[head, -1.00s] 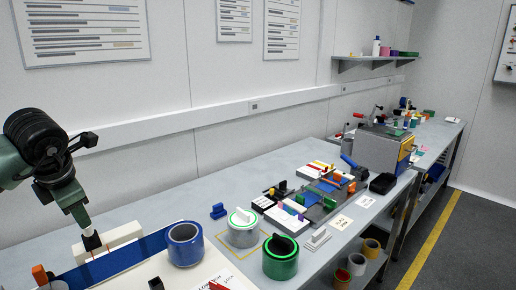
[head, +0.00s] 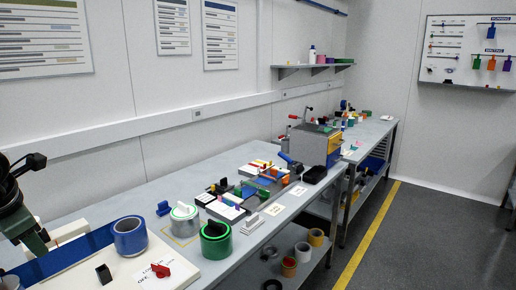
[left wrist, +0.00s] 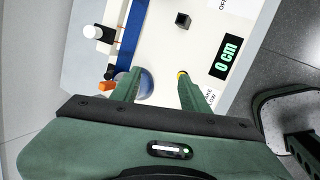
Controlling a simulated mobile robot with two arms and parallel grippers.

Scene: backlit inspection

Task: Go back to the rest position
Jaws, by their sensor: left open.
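My left gripper (left wrist: 155,84) is open and empty in the left wrist view, its two green fingers apart above a pale board (left wrist: 165,45). The green left arm also shows at the left edge of the head view, with its gripper (head: 35,245) partly cut off by the frame. A blue-sided roll or can (head: 129,237) stands on the bench close to the right of it. In the left wrist view this blue round thing (left wrist: 146,84) is partly hidden by the left finger. My right gripper is not in view.
A small black block (head: 104,273) and a red knob (head: 157,270) are on the pale board. The floor (head: 430,240) at right is clear, with a yellow line (head: 365,240).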

